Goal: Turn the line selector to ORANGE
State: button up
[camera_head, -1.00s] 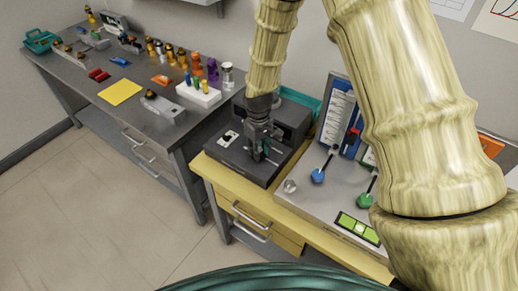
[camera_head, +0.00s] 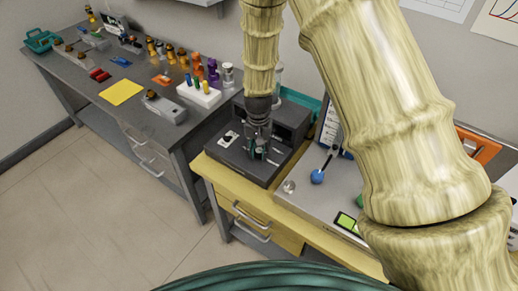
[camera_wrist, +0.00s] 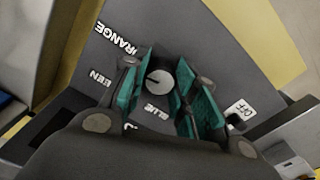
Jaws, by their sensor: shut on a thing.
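The line selector is a round grey knob (camera_wrist: 158,82) with a white pointer mark, set in the dark top of a unit (camera_head: 240,167) on the yellow bench. In the wrist view its mark points left, toward the side with the ORANGE and partly hidden GREEN labels. I cannot tell exactly which label it meets. My gripper (camera_head: 258,151) is low over the dark unit, with its teal pads on either side of the knob (camera_wrist: 168,86), shut on it. In the head view the gripper hides the knob.
A small plate reading OFF (camera_wrist: 239,113) lies close to the right finger. Right of the dark unit is a grey panel with a blue-knobbed lever (camera_head: 317,177), partly behind my arm. The grey table (camera_head: 75,83) at left holds several bottles and a yellow sheet (camera_head: 120,92).

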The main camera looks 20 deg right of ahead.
aim_at(259, 150)
jog(key=shift+w+r+m, duration=0.1)
jog(key=shift+m, duration=1)
jog(key=shift+c, duration=0.2)
jog(key=o, duration=1.1)
jog(key=shift+c, duration=0.2)
notch_tip(259, 150, up, 12)
